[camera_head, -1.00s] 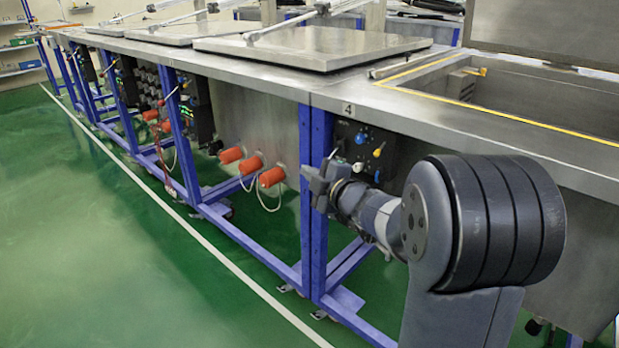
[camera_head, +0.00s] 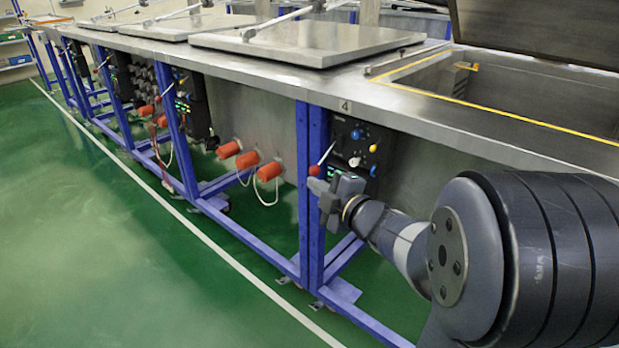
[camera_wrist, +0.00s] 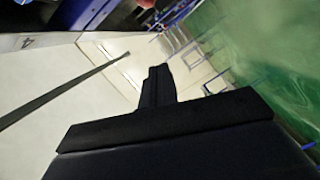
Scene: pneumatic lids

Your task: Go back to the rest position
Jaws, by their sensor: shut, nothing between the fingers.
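My gripper (camera_head: 322,190) is in front of the blue frame post below the table edge, just under and left of the black control panel (camera_head: 350,150) marked 4. It is shut and empty. In the wrist view my gripper (camera_wrist: 158,80) shows as a dark, closed shape. The panel carries a red-ball lever (camera_head: 314,170) and blue, white and yellow knobs. The red ball sits right beside my fingertips in the picture; I cannot tell if they touch.
The steel table (camera_head: 420,105) runs along the right side, with an open, yellow-edged basin (camera_head: 540,90) and its raised lid (camera_head: 545,30). A closed lid (camera_head: 305,42) lies farther left. Orange plugs (camera_head: 247,160) stick out below. The green floor (camera_head: 110,260) at left is clear.

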